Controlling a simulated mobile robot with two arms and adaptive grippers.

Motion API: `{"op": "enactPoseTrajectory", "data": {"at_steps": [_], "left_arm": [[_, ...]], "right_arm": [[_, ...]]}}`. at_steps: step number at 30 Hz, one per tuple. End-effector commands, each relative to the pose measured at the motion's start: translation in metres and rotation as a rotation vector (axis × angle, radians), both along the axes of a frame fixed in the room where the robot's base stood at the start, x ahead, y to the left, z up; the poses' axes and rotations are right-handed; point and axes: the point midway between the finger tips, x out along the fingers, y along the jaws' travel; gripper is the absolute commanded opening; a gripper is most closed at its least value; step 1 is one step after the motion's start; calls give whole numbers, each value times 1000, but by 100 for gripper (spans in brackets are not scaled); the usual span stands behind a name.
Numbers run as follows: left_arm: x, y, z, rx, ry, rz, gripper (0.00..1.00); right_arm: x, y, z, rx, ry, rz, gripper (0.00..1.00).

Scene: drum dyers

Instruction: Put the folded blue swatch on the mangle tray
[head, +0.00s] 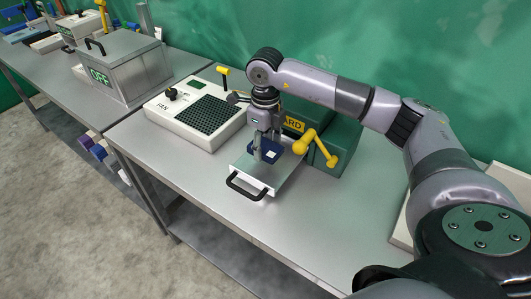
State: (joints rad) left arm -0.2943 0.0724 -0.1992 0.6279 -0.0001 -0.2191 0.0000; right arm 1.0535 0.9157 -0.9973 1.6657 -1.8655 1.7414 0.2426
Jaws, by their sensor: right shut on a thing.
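The folded blue swatch (264,151) is small and dark blue, partly hidden by my gripper's fingers. My right gripper (265,154) points down and is shut on it. The mangle tray (254,171) is a pale flat tray with a black handle at its front, pulled out from the green mangle (322,157) with a yellow crank. The swatch is over the tray; I cannot tell whether it touches the surface. My left gripper is not in view.
A white fan unit (197,117) with a dark grille stands left of the tray. A grey box marked OFF (125,70) stands further left. The grey tabletop (190,177) is clear in front of the fan and tray. A green wall is behind.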

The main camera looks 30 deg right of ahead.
Motion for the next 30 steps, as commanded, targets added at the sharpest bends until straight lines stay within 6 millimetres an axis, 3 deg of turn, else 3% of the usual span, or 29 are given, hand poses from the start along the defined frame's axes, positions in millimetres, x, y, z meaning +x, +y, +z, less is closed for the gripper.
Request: {"op": "enactPoseTrajectory", "data": {"at_steps": [8, 20, 21, 30], "left_arm": [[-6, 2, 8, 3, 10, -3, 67], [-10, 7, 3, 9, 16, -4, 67], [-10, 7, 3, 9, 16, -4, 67], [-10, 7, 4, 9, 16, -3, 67]], "right_arm": [[-1, 0, -37, -1, 3, -1, 22], [0, 0, -44, 0, 1, 0, 22], [0, 0, -45, 0, 1, 0, 48], [0, 0, -43, 0, 1, 0, 68]]}}
